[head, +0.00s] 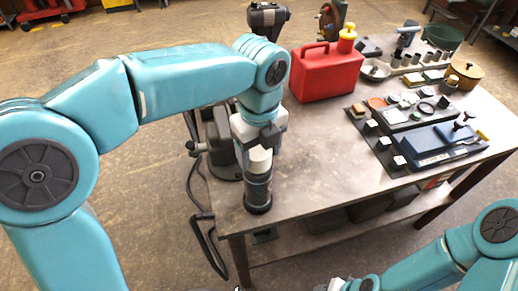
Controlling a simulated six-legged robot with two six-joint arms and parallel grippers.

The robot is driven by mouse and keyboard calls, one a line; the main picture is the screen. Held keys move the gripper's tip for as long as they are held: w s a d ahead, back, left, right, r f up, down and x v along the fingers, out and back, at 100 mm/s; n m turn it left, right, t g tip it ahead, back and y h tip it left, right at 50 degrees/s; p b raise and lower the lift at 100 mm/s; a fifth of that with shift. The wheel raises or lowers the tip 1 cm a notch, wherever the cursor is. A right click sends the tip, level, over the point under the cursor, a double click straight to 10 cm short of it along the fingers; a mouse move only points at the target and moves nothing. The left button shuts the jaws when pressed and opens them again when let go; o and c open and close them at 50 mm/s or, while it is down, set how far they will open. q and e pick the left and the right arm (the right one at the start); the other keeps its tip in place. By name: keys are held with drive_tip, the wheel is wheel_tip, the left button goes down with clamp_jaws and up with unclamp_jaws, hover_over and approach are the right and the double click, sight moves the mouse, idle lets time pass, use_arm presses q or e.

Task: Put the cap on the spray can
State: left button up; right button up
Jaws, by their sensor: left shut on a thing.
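The spray can (257,192) is a dark cylinder standing upright near the front left corner of the table. A pale, off-white cap (260,160) is directly above it, in line with the can's top. The cap appears to meet the can, but I cannot tell whether it is seated. My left gripper (260,147) points down over the can and is shut on the cap; its fingers are partly hidden. My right gripper (348,284) is only partly in view at the bottom edge, away from the can, and its jaws cannot be made out.
The brown table (315,170) is bare right of the can. A red fuel can (326,72) with a yellow cap stands behind. Trays of small parts (425,140) fill the right side. A dark machine with a cable (222,150) is close at left.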

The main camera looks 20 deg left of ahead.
sight(260, 152)
use_arm(q)
drive_tip(key=shift+d+r, duration=0.1)
drive_tip(key=shift+f+b, duration=0.3)
drive_tip(key=shift+f, duration=0.4)
drive_tip(key=o, duration=0.7)
drive_tip(key=shift+r, duration=0.1)
wheel_tip(260, 152, up, 6)
drive_tip(key=p, duration=0.5)
drive_tip(key=shift+p, duration=0.35)
drive_tip(key=shift+r, duration=2.45)
drive_tip(key=shift+s, duration=0.15)
